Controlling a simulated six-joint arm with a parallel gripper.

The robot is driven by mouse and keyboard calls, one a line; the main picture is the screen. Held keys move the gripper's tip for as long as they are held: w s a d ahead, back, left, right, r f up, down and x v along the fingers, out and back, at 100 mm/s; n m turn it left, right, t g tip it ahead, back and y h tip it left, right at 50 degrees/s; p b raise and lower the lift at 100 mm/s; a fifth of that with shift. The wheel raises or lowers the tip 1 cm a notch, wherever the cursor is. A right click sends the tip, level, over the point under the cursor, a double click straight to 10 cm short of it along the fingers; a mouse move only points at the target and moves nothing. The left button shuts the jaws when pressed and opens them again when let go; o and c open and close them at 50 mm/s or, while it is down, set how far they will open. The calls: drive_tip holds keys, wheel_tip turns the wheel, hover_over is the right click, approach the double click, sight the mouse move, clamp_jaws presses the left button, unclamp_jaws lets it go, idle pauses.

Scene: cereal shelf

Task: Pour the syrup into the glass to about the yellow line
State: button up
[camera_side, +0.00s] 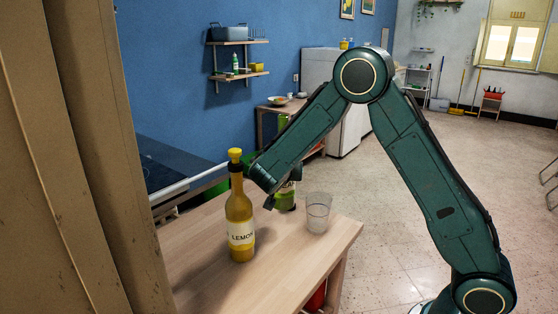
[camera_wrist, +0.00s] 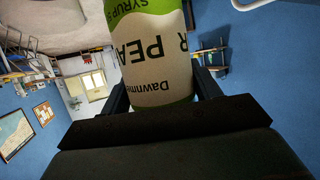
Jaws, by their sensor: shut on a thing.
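My gripper (camera_side: 273,198) is shut on the green pear syrup bottle (camera_side: 286,196), which looks upright behind my forearm. My arm hides much of the bottle, and I cannot tell whether its base touches the table. In the wrist view the bottle's cream label (camera_wrist: 158,65), reading "PEAR" upside down, sits between the two dark fingers of my gripper (camera_wrist: 161,88). The clear glass (camera_side: 317,213) stands upright on the table, just right of the bottle, and looks empty. I cannot make out a yellow line on it.
A yellow lemon bottle (camera_side: 240,222) with a yellow cap stands upright on the wooden table (camera_side: 200,275), left of my gripper. The table's front middle is clear. A tall brown panel (camera_side: 75,160) stands at the left edge of the side view.

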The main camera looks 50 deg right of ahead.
drive_tip(key=shift+s+a+r+m+g+h, duration=0.25)
drive_tip(key=shift+s+a+m+g, duration=0.25)
drive_tip(key=shift+a+m+g, duration=0.05)
drive_tip(key=shift+s+a+r+m+g+h, duration=0.2)
drive_tip(key=shift+s+a+m+g+h, duration=0.05)
drive_tip(key=shift+s+a+m+g, duration=0.25)
drive_tip(key=shift+w, duration=0.1)
drive_tip(key=shift+m+t+y, duration=0.25)
drive_tip(key=shift+m+y, duration=0.35)
drive_tip(key=shift+m, duration=0.05)
drive_tip(key=r, duration=0.8)
drive_tip(key=shift+w+a, duration=0.25)
drive_tip(key=shift+a, duration=0.05)
drive_tip(key=shift+m+t+y, duration=0.3)
drive_tip(key=shift+m+y, duration=0.2)
drive_tip(key=shift+y, duration=0.1)
drive_tip(key=f, duration=0.4)
drive_tip(key=shift+w+a+f, duration=0.25)
drive_tip(key=shift+f, duration=0.05)
drive_tip(key=r+m+t+y, duration=0.1)
drive_tip(key=w+a+r+m+t+y, duration=0.1)
drive_tip(key=r, duration=0.1)
drive_tip(key=w+a+r+m+t+y+p, duration=0.1)
drive_tip(key=shift+w+a+r+m+y, duration=0.1)
drive_tip(key=shift+a+r+m+y, duration=0.05)
drive_tip(key=shift+r+m+y, duration=0.2)
